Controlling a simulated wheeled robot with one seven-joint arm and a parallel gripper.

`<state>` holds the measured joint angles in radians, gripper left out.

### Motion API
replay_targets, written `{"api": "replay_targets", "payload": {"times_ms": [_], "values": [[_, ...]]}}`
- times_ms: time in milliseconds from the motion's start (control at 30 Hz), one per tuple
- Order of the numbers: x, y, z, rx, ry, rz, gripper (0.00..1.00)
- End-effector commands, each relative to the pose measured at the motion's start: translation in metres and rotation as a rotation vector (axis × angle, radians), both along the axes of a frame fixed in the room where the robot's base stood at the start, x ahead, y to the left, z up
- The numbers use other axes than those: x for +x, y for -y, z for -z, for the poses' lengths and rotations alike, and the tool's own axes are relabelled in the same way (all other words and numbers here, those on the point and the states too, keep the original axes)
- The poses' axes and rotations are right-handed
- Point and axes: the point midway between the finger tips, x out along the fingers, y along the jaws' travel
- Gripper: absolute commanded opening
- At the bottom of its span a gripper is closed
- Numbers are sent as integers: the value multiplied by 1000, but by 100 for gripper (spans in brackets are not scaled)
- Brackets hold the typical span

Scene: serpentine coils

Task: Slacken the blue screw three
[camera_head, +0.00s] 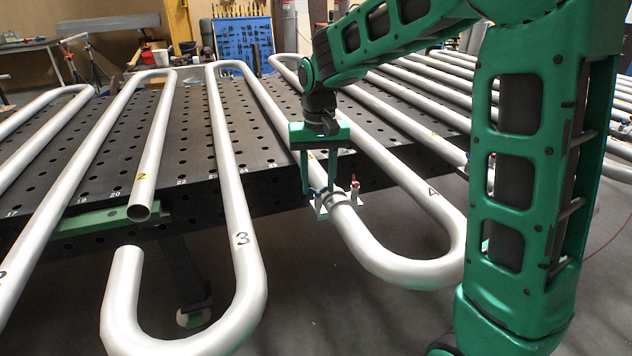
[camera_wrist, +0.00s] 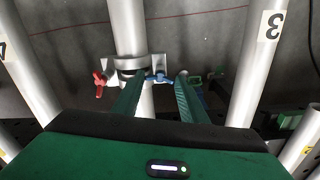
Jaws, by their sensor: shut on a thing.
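A metal clamp (camera_wrist: 128,63) sits around a pale pipe (camera_wrist: 128,25). In the head view, the clamp (camera_head: 337,198) is on the straight pipe leading into the near U-bend. The blue screw (camera_wrist: 160,77) sticks out on the clamp's right side in the wrist view. It also shows small in the head view (camera_head: 320,192). A red screw (camera_wrist: 100,84) is on the clamp's other side. The fingers partly hide the screw. In the head view my gripper (camera_head: 318,188) is beside the pipe.
A pipe marked 3 (camera_wrist: 250,70) runs close to the right of the fingers. It also shows in the head view (camera_head: 236,190). A black perforated table (camera_head: 185,135) bears several coils. The U-bend (camera_head: 410,272) overhangs its front edge.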

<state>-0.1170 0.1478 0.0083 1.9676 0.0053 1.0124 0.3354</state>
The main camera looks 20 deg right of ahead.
Motion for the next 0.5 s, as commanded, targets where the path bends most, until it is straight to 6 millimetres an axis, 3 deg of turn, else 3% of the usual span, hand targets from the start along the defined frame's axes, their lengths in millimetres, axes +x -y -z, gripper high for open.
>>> {"api": "replay_targets", "payload": {"times_ms": [500], "values": [[1,0,1,-1,1,-491,17]]}}
